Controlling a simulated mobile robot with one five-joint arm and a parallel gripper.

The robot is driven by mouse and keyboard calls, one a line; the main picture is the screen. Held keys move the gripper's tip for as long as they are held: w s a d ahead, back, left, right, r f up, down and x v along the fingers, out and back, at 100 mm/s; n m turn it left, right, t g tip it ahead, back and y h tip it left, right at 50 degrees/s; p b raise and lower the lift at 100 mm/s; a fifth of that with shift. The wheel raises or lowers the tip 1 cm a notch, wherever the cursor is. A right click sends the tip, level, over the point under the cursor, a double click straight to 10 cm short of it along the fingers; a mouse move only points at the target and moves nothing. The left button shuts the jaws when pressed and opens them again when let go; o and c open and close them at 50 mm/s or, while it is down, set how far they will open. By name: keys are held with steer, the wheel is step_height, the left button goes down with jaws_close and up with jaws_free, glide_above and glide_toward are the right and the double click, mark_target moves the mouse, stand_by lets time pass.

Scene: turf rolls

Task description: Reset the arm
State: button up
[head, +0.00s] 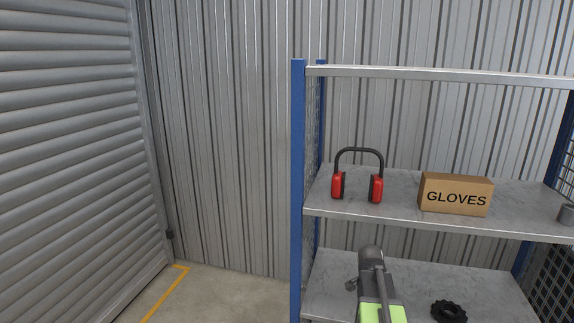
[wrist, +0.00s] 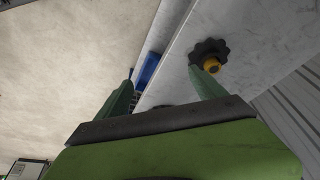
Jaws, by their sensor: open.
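My gripper (wrist: 163,90) shows in the wrist view with its two green fingers spread apart and nothing between them. It hangs by the grey shelf edge, with pale floor to the left. Part of my grey and lime arm (head: 378,290) rises in front of the lower shelf in the head view; the fingers cannot be made out there. A black toothed wheel with a yellow hub (wrist: 209,52) lies on the shelf just beyond the right fingertip. I cannot tell whether they touch.
The blue-posted shelf rack (head: 297,180) holds red earmuffs (head: 363,177), a gloves box (head: 455,194) and a grey cup (head: 567,214). A black toothed wheel (head: 448,311) lies on its lower shelf. A roller shutter (head: 70,150) stands left; floor before the wall is clear.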

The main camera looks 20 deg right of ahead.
steer(key=w+a+n+y, duration=0.1)
steer(key=w+a+n, duration=0.15)
steer(key=a, duration=0.85)
steer(key=w+a+n+y, duration=0.15)
steer(key=a+n, duration=0.25)
steer(key=a, duration=0.7)
steer(key=s+a+f+n+y, duration=0.1)
steer(key=s+a+n, duration=0.4)
steer(key=a+n, duration=0.5)
steer(key=shift+a+f, duration=0.15)
steer(key=shift+a, duration=1.55)
steer(key=shift+n, duration=0.25)
